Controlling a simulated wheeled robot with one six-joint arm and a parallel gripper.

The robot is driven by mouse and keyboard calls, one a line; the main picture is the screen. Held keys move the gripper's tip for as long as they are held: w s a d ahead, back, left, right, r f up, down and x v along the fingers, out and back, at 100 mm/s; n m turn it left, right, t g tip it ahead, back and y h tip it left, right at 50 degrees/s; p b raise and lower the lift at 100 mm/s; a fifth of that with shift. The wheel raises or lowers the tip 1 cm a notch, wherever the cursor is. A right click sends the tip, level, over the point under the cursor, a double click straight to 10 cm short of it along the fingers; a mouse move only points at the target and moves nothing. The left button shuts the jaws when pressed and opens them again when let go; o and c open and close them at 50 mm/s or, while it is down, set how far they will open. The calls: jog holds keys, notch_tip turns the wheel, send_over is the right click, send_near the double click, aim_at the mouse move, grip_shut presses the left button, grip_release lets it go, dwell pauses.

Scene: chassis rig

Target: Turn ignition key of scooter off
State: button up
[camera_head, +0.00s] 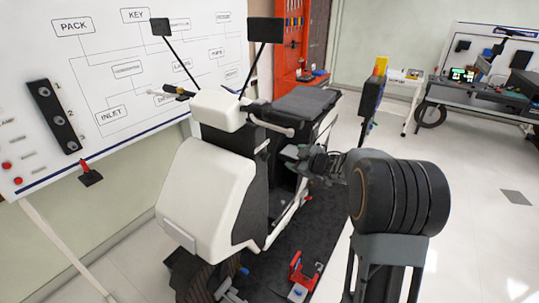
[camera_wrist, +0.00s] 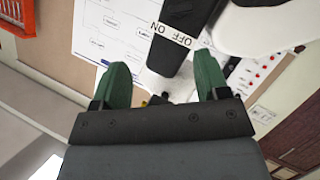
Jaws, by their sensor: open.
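The scooter (camera_head: 215,190) stands in the middle of the head view, with white panels, a black seat (camera_head: 305,103) and two mirrors. My gripper (camera_head: 290,153) is beside the dark inner side of its front column. In the wrist view my gripper's two green fingers (camera_wrist: 160,62) are apart. A black scooter part with a white ON/OFF label (camera_wrist: 172,34) shows between and beyond the fingertips, upside down. The ignition key cannot be made out clearly; a small yellowish bit shows low between the fingers, partly hidden by the gripper body.
A whiteboard (camera_head: 100,55) with labelled boxes stands behind the scooter on the left. A dark mat (camera_head: 260,270) with tools and a red stand (camera_head: 303,272) lies below. A workbench (camera_head: 485,95) is at the far right. Open floor lies on the right.

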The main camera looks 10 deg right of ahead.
aim_at(265, 157)
jog(key=w+a+f+y+p, duration=0.1)
jog(key=w+a+f, duration=0.2)
jog(key=w+a, duration=0.1)
jog(key=w+a+f+n+g+y+p, duration=0.1)
jog(key=w+a+f, duration=0.2)
jog(key=w, duration=0.3)
jog(key=shift+w+a+n, duration=0.3)
jog(key=shift+w+a, duration=0.05)
jog(key=shift+f, duration=0.1)
jog(key=c, duration=0.9)
